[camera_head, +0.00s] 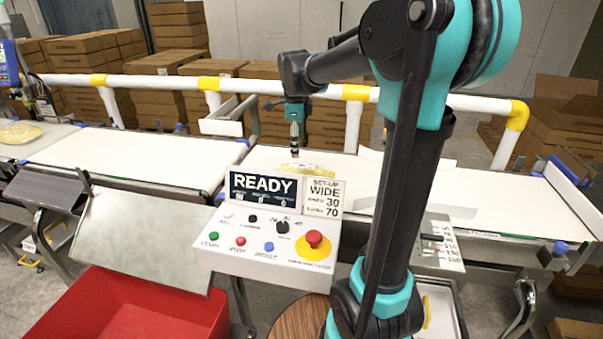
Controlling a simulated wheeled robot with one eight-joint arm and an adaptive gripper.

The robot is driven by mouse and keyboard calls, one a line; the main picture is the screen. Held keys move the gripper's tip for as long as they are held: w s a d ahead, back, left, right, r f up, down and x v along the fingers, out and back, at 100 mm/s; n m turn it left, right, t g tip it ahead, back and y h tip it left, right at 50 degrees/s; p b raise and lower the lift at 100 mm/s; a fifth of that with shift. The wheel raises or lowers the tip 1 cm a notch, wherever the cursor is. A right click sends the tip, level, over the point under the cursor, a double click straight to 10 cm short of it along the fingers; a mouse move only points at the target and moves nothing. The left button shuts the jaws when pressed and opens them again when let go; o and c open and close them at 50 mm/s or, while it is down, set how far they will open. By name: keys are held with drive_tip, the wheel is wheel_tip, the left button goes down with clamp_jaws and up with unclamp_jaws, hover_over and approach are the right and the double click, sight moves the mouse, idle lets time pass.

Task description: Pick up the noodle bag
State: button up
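A yellow bag (310,169), which looks like a noodle bag, lies on the white belt (262,160) behind the control box. The display and sign hide its lower part. My gripper (295,152) points down just above the bag's left side. It is small and dark here, and I cannot tell if its fingers are open or touch the bag. Another yellow bag (19,132) lies on the belt section at the far left, well away from my gripper.
The control box (220,252) with its READY display (264,187) and SET-UP sign (325,193) stands in front of the belt. A white rail (265,88) runs behind it. A red bin (130,308) is at the front left. Cardboard boxes (180,30) are stacked behind.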

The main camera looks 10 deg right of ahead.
sight(299, 166)
drive_tip(key=f, duration=0.4)
drive_tip(key=w+f, duration=0.1)
drive_tip(key=f, duration=0.2)
drive_tip(key=w+d+f, duration=0.1)
drive_tip(key=f, duration=0.3)
drive_tip(key=shift+f, duration=0.3)
drive_tip(key=c, duration=1.5)
drive_tip(key=shift+r, duration=0.15)
wheel_tip(299, 166, up, 20)
drive_tip(key=shift+f, duration=0.1)
